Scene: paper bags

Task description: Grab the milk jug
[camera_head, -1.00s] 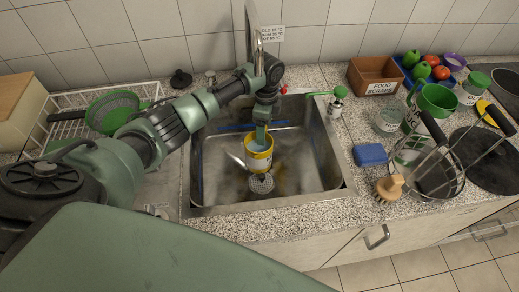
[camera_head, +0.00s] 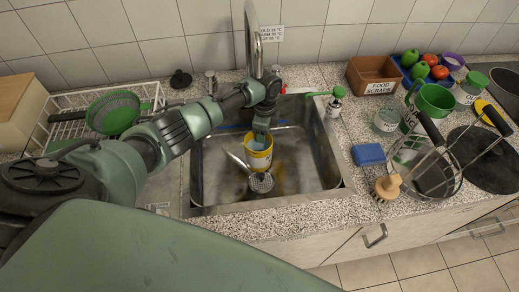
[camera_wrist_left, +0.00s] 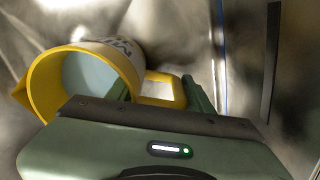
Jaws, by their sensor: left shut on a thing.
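The milk jug (camera_head: 258,157), white with a yellow rim and yellow handle, is in the sink basin with its mouth showing in the head view. My left gripper (camera_head: 261,136) reaches down to it from above and is shut on it. In the left wrist view the jug (camera_wrist_left: 118,50) lies tilted in the picture, its lettering partly visible. Its handle (camera_wrist_left: 165,91) sits between my two green fingers (camera_wrist_left: 160,95). Whether the jug touches the basin floor is hard to tell. My right gripper is not in view.
A metal strainer ladle (camera_head: 261,183) lies in the sink (camera_head: 310,183) just below the jug. The tap (camera_head: 252,40) stands behind my arm. A blue sponge (camera_head: 369,154), a brush (camera_head: 388,187) and a wire basket (camera_head: 435,178) crowd the right counter. A dish rack (camera_head: 70,103) is left.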

